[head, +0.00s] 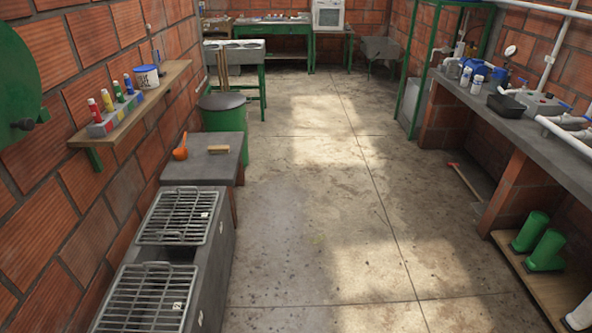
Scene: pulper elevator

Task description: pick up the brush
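A small tan block that looks like the brush (218,149) lies on a grey slab-topped stand (208,168) on the left side of the room. It is near the right part of that top, apart from an orange scoop (181,148) to its left. Its bristles are too small to make out. Neither of my grippers shows in the head view.
Two metal grates (178,215) lie on a low grey block in front of the stand. A green bin (222,112) with a dark lid stands behind it. A wall shelf (130,108) is above left. The middle floor (320,210) is clear. A long counter (530,130) runs along the right.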

